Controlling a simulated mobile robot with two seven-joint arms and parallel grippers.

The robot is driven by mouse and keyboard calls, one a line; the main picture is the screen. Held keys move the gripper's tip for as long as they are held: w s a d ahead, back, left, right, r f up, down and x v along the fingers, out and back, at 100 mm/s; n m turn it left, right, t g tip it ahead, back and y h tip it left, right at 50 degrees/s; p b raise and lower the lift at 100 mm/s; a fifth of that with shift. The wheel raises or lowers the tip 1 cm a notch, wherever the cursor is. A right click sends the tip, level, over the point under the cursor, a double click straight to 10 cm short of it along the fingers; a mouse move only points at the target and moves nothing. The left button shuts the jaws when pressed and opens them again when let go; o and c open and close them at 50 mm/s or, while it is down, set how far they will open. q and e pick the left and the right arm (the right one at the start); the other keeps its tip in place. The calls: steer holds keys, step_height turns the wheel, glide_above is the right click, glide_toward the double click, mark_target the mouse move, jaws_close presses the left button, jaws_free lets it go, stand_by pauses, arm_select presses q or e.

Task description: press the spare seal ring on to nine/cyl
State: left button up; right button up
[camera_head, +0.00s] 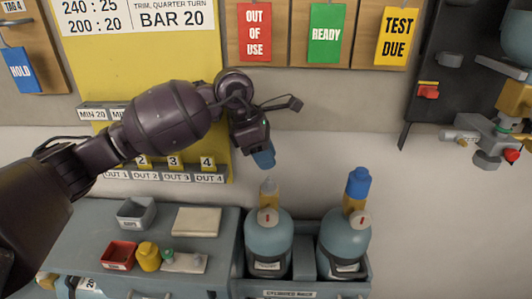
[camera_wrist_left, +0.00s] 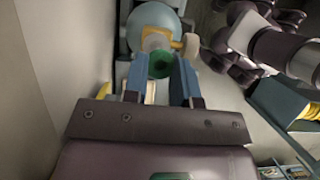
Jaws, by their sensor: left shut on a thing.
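My left gripper (camera_head: 264,160) has blue fingers and points down above the left cylinder in the head view. In the left wrist view the gripper (camera_wrist_left: 162,80) is shut on a small green ring with a dark centre, which I take as the spare seal ring (camera_wrist_left: 160,65). The ring is hidden in the head view. Below the fingers, the left teal cylinder (camera_head: 268,238) stands upright with a brass neck and a bare grey tip (camera_head: 269,186). There is a gap between fingers and tip. The cylinder labels are too small to read. My right gripper is not seen.
A second cylinder (camera_head: 344,245) with a blue top (camera_head: 358,182) stands close on the right in the same rack (camera_head: 290,293). The bench at left holds a grey tray (camera_head: 136,214), red tray (camera_head: 117,256), yellow pot (camera_head: 148,257) and cream pad (camera_head: 197,221). A wall fitting (camera_head: 487,140) is at right.

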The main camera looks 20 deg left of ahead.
mark_target(269, 177)
arm_select(q)
steer(key=shift+f+b, duration=0.3)
steer(key=shift+f, duration=0.35)
steer(key=shift+f+b, duration=0.3)
steer(key=shift+f, duration=0.35)
steer(key=shift+f+b, duration=0.45)
steer(key=shift+f, duration=0.55)
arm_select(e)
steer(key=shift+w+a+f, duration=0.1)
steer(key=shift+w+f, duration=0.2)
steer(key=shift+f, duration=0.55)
arm_select(q)
steer(key=o, duration=1)
steer(key=shift+c, duration=0.2)
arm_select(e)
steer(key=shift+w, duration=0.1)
arm_select(q)
steer(key=shift+r, duration=0.1)
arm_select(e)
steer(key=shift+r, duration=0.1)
